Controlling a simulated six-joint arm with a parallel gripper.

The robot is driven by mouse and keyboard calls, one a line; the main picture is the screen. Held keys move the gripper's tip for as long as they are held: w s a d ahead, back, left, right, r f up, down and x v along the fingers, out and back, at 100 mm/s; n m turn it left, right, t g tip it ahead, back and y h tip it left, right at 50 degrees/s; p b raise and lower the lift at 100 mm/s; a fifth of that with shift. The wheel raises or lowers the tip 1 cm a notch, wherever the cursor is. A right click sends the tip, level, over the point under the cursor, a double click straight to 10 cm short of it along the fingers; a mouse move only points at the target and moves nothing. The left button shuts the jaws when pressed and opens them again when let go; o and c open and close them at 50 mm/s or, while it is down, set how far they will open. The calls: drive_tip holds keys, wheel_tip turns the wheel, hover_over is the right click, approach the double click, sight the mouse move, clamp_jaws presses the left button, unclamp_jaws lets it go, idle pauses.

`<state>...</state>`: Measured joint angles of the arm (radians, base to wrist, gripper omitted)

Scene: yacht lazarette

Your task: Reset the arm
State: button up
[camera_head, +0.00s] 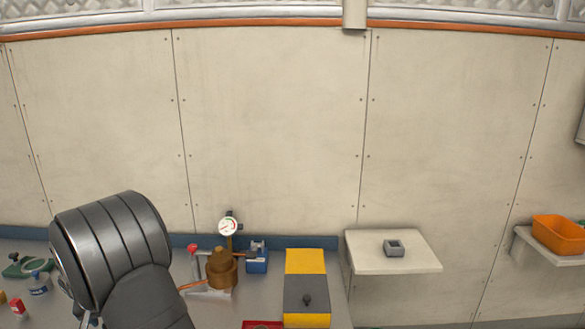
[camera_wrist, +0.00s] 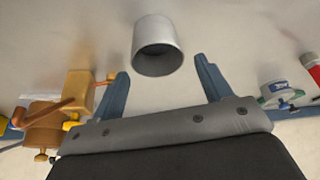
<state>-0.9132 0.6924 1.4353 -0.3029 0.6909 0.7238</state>
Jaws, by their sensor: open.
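My gripper (camera_wrist: 162,66) shows in the wrist view with its two blue fingers spread wide apart. A hollow grey cylinder (camera_wrist: 158,45) lies beyond and between the fingertips, with its dark open end facing the camera. I see nothing gripped, and I cannot tell how far the cylinder is from the fingers. In the head view my dark arm covers the lower left of the bench, and the gripper itself is hidden there.
A brass fitting (camera_head: 222,270) with a gauge (camera_head: 228,226) stands right of my arm, near a blue block (camera_head: 257,260) and a yellow-and-grey box (camera_head: 306,262). A wall shelf (camera_head: 420,262) holds a grey square piece (camera_head: 394,247). An orange bin (camera_head: 558,235) sits far right.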

wheel_tip(320, 180, down, 3)
drive_tip(key=shift+r, duration=0.1)
drive_tip(key=v, duration=1.2)
drive_tip(key=x, duration=1.1)
drive_tip(key=shift+w+f, duration=0.15)
drive_tip(key=shift+f, duration=0.1)
drive_tip(key=shift+w+a+r, duration=0.1)
drive_tip(key=shift+w+a, duration=0.05)
wheel_tip(320, 180, up, 10)
drive_tip(key=s+d+f, duration=0.4)
drive_tip(key=s+d, duration=0.5)
drive_tip(key=s+d+f, duration=0.3)
drive_tip(key=s+d, duration=0.6)
drive_tip(key=d, duration=0.1)
drive_tip(key=w+a, duration=0.1)
drive_tip(key=w, duration=0.3)
drive_tip(key=w+a, duration=0.2)
drive_tip(key=w, duration=0.2)
drive_tip(key=w+a, duration=0.2)
drive_tip(key=w, duration=0.2)
drive_tip(key=shift+w+a+f, duration=0.1)
drive_tip(key=shift+w+a, duration=0.05)
